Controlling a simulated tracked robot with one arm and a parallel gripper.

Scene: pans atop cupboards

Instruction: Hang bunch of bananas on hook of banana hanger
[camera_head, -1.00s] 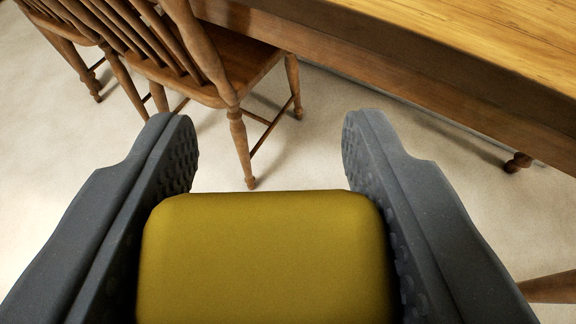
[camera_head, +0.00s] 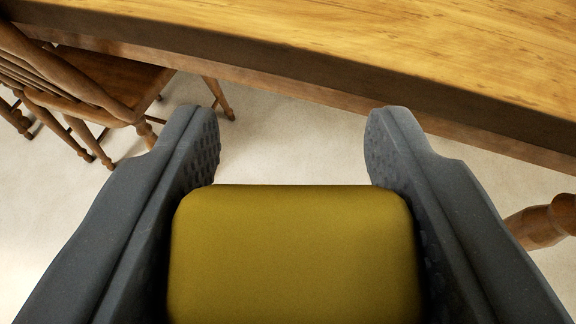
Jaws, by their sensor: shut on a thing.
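My gripper (camera_head: 293,150) has its two dark grey fingers on either side of a yellow-olive block-like thing (camera_head: 295,255) and is shut on it. The thing fills the lower middle of the view, and its lower part is cut off by the frame edge. Only this smooth, rounded end shows, so I cannot tell whether it belongs to the bunch of bananas. The banana hanger and its hook are not in view.
A wooden table (camera_head: 400,45) spans the top, its dark front edge (camera_head: 330,70) sloping down to the right. A wooden chair (camera_head: 110,85) stands at left. Another turned wooden part (camera_head: 540,222) is close at right. Pale floor (camera_head: 290,130) lies between.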

